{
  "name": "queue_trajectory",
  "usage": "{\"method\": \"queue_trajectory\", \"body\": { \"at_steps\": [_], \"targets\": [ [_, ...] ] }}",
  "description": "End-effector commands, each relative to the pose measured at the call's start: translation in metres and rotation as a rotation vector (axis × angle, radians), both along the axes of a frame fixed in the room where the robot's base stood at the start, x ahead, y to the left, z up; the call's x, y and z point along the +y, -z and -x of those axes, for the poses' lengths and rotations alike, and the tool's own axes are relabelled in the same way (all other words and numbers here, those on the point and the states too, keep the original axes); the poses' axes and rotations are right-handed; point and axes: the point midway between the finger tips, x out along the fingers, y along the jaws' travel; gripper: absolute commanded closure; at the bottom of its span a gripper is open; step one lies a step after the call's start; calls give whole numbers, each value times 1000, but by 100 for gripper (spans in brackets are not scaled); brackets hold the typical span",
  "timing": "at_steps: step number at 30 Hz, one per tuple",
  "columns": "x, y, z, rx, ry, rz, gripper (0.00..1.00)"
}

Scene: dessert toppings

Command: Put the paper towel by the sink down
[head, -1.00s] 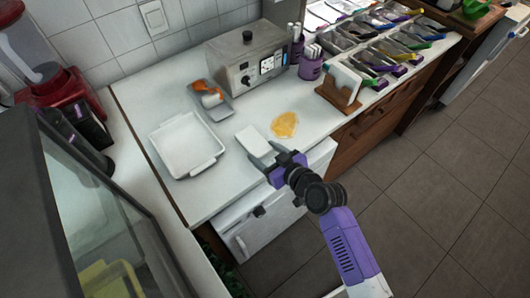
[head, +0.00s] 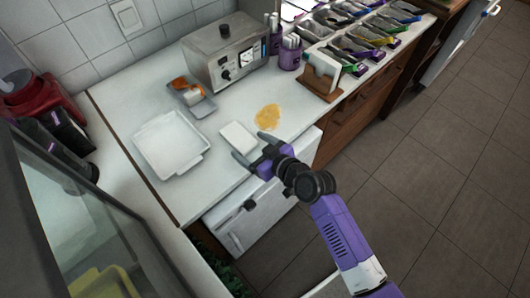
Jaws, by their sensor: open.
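A white folded paper towel (head: 238,137) lies flat on the white counter, near its front edge. My gripper (head: 254,150) is open at the front side of the towel. Its two fingers are spread and point toward the towel, with nothing seen between them. I cannot tell whether a fingertip touches the towel. No sink shows in this view.
A white tray (head: 170,146) stands to the left, a smaller grey tray (head: 204,107) behind. A metal appliance (head: 226,53) stands at the back. A wooden holder (head: 320,88) with white napkins is at the right.

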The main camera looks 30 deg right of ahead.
Motion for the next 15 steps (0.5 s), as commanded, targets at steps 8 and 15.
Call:
{"method": "queue_trajectory", "body": {
  "at_steps": [8,15],
  "targets": [
    [-9,-16,50,2,1,0,18],
    [-17,-34,89,2,0,0,18]
  ]
}}
